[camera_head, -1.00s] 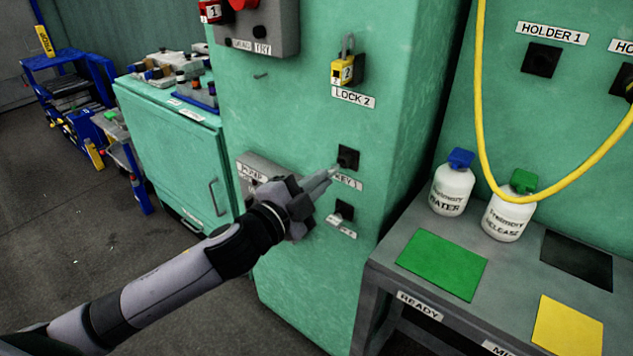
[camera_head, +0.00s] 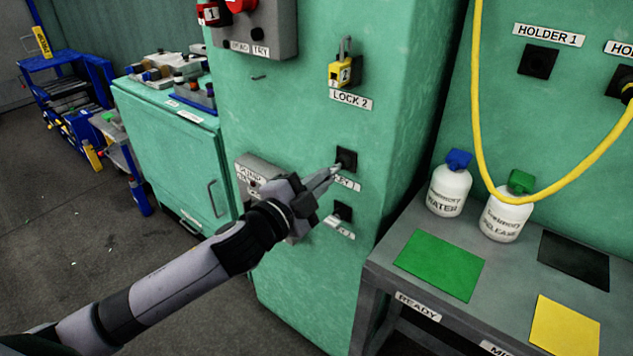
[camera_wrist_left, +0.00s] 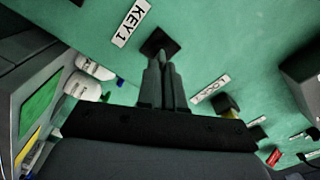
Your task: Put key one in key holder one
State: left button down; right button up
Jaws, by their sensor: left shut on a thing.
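The black square socket labelled KEY 1 (camera_head: 346,158) is on the front of the green cabinet. It also shows in the wrist view (camera_wrist_left: 158,40), straight ahead of the fingertips. My left gripper (camera_head: 335,173) has its fingers close together, with the tips at this socket's lower left. In the wrist view the left gripper's fingers (camera_wrist_left: 162,75) are nearly parallel and close together. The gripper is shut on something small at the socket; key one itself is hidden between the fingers. A black square holder under the label HOLDER 1 (camera_head: 538,61) is on the right-hand panel. My right gripper is out of view.
A second black socket (camera_head: 342,211) is below KEY 1. A yellow padlock (camera_head: 341,72) hangs above LOCK 2. A yellow hose (camera_head: 478,110) loops below HOLDER 1. Two white bottles (camera_head: 449,190) (camera_head: 505,217) stand on the grey table (camera_head: 500,260) at the right.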

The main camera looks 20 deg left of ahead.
pick_arm(q)
jog(key=shift+x, duration=0.75)
jog(key=c, duration=1.2)
grip_release()
jog(key=v, duration=0.7)
